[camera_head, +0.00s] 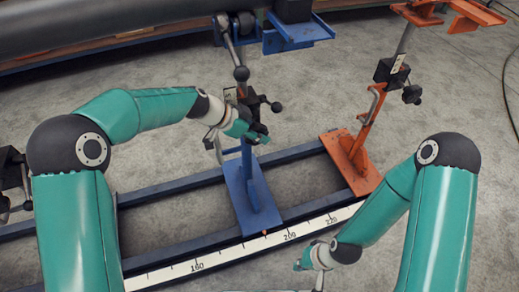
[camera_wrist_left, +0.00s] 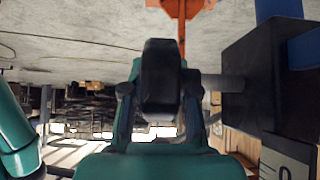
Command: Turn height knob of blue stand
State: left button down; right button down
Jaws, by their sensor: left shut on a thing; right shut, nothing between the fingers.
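The blue stand (camera_head: 248,180) stands upright on the dark rails in the head view, with a black clamp block on its post. The block also shows large at the right of the left wrist view (camera_wrist_left: 258,82). The black knob (camera_wrist_left: 160,85) sits on a grey shaft at the block's side, between my left fingers. My left gripper (camera_head: 258,132) is shut on this knob, which is mostly hidden in the head view.
An orange stand (camera_head: 350,165) with its own black clamp stands to the right. A large dark pipe (camera_head: 120,28) spans the upper left. A ruler scale (camera_head: 275,238) runs along the front rail. A black ball-ended handle (camera_head: 276,107) juts out close to my left gripper. The concrete floor is open around.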

pick_arm(q)
jog(key=shift+a+f+t+h+b, duration=0.2)
jog(key=shift+h+b, duration=0.8)
jog(key=shift+b, duration=3.8)
jog(key=shift+d+r+h+b, duration=0.15)
jog(key=shift+h+b, duration=0.15)
jog(key=shift+b, duration=0.55)
jog(key=c, duration=0.9)
grip_release()
jog(key=shift+r, duration=0.1)
jog(key=v, duration=1.2)
jog(key=shift+s, duration=0.15)
jog(key=shift+f, duration=0.25)
